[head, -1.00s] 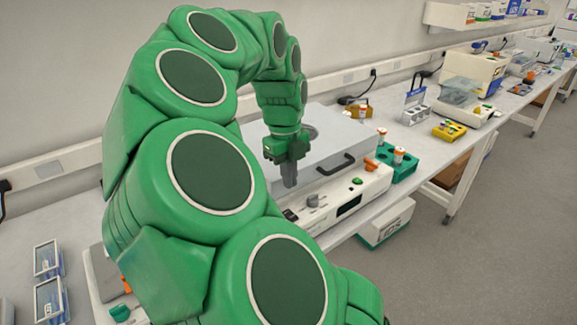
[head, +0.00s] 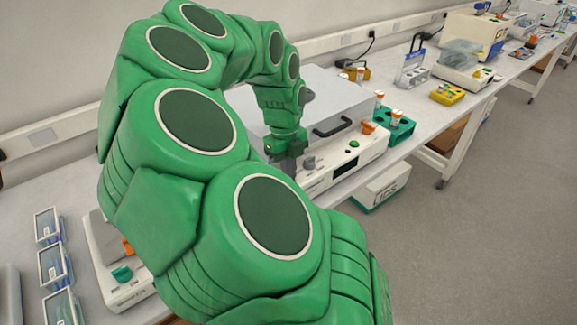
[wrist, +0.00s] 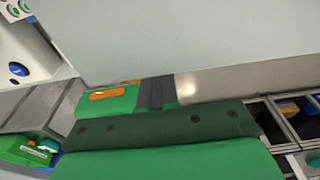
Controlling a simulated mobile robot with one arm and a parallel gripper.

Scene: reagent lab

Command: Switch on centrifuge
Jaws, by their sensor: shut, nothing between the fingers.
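The centrifuge is probably the box-like machine (head: 335,95) in the head view, with a grey lid and a black handle (head: 333,127). Its white front panel (head: 364,158) carries a grey knob (head: 309,163), a dark display (head: 343,168), a green button (head: 354,143) and an orange part (head: 368,127). My gripper (head: 288,166) is shut and empty, pointing down at the left end of this panel, left of the grey knob. Contact cannot be told; my arm hides the panel's left end. In the wrist view the dark fingers (wrist: 156,92) are together below a large pale surface.
A green rack (head: 402,132) with orange-capped bottles stands right of the machine. A second white device (head: 125,293) with a green knob and several clear blue boxes (head: 52,262) are at left. A white box (head: 381,188) lies beneath the bench. Open floor is at right.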

